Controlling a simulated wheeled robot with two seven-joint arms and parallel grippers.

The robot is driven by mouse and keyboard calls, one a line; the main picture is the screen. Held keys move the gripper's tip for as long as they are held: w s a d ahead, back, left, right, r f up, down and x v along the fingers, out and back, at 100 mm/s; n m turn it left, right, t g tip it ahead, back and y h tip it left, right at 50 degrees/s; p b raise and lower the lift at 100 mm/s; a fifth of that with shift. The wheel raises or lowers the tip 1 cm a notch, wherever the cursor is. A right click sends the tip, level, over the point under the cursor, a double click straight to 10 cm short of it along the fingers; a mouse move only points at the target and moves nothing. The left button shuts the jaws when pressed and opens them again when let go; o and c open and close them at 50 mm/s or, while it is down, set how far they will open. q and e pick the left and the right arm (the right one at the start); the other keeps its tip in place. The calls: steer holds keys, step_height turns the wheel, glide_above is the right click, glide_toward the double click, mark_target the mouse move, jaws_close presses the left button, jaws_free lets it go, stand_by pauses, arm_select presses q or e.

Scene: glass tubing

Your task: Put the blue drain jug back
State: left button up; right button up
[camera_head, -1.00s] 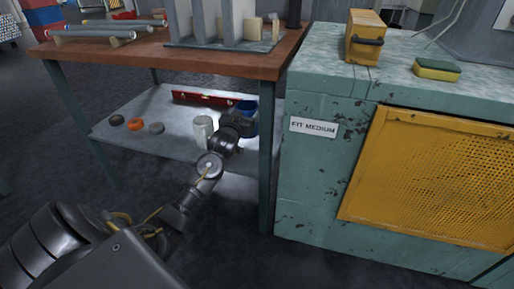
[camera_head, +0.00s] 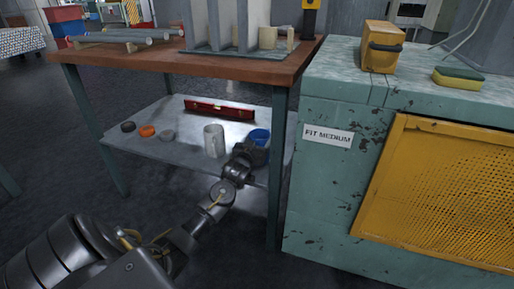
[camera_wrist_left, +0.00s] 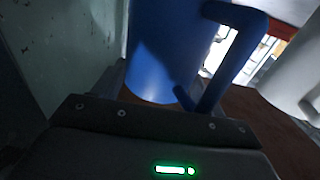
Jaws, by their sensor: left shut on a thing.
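The blue drain jug (camera_head: 260,136) shows in the head view at the right end of the lower shelf, partly hidden behind my left gripper (camera_head: 248,154). In the left wrist view the blue jug (camera_wrist_left: 165,50) fills the middle, upright in the picture, with its blue handle (camera_wrist_left: 243,50) to the right. My left gripper is shut on the jug; its fingertips are mostly hidden. I cannot tell whether the jug touches the shelf. My right gripper is not in view.
A white jug (camera_head: 213,141) stands left of the blue one on the shelf (camera_head: 185,152). A red level (camera_head: 220,109) lies behind. Several small rings (camera_head: 147,131) lie at the shelf's left. A table leg (camera_head: 276,180) and green cabinet (camera_head: 325,180) stand close on the right.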

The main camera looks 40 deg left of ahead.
arm_select(q)
steer(key=shift+f, duration=0.65)
steer(key=shift+r, duration=0.1)
steer(key=o, duration=1.9)
steer(key=shift+c, duration=0.2)
